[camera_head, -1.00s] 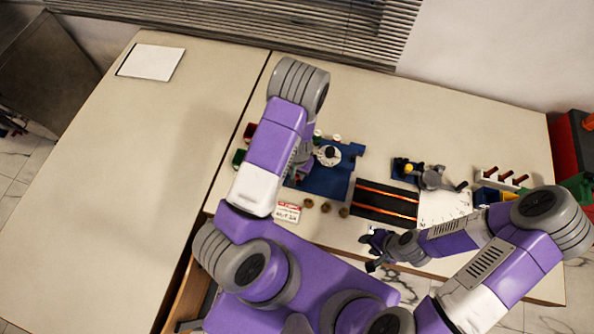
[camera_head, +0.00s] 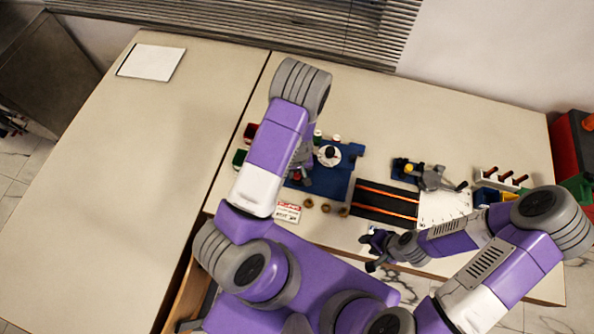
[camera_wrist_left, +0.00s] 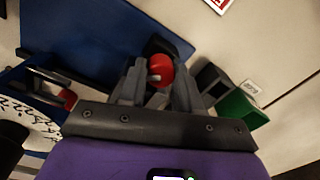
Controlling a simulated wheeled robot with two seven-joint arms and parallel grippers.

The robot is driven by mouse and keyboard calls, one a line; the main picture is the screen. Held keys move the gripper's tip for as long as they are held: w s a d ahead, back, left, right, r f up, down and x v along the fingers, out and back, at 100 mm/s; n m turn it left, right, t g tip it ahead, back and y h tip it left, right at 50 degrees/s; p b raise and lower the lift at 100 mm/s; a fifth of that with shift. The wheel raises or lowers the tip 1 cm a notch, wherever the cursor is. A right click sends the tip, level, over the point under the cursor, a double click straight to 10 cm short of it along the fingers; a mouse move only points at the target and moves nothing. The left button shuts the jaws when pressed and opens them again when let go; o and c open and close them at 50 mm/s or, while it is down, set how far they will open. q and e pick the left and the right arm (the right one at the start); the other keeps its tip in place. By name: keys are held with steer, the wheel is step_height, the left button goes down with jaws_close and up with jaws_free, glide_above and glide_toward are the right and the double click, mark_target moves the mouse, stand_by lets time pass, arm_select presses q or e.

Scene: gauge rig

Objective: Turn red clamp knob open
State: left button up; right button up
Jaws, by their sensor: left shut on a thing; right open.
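The red clamp knob (camera_wrist_left: 160,70) is a round red cap at the edge of the blue rig plate (camera_wrist_left: 95,35). In the left wrist view it lies between the two grey fingers of my left gripper (camera_wrist_left: 156,84), which is shut on it. The head view shows the blue plate (camera_head: 335,184), with my left arm covering part of it and most of the left gripper. My right gripper (camera_head: 371,250) is open and empty by the table's front edge.
A white dial (camera_head: 328,156) stands on the plate. Right of it are a dark panel with orange strips (camera_head: 387,204) and a white chart (camera_head: 444,207). Small brass parts (camera_head: 326,208) and a red-lettered card (camera_head: 288,211) lie in front. A green bin (camera_wrist_left: 240,108) is near the left gripper.

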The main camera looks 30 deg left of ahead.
arm_select(q)
steer(key=n, duration=0.5)
steer(key=shift+n, duration=0.3)
steer(key=n+p, duration=0.1)
steer(key=n, duration=0.4)
steer(key=shift+n, duration=0.7)
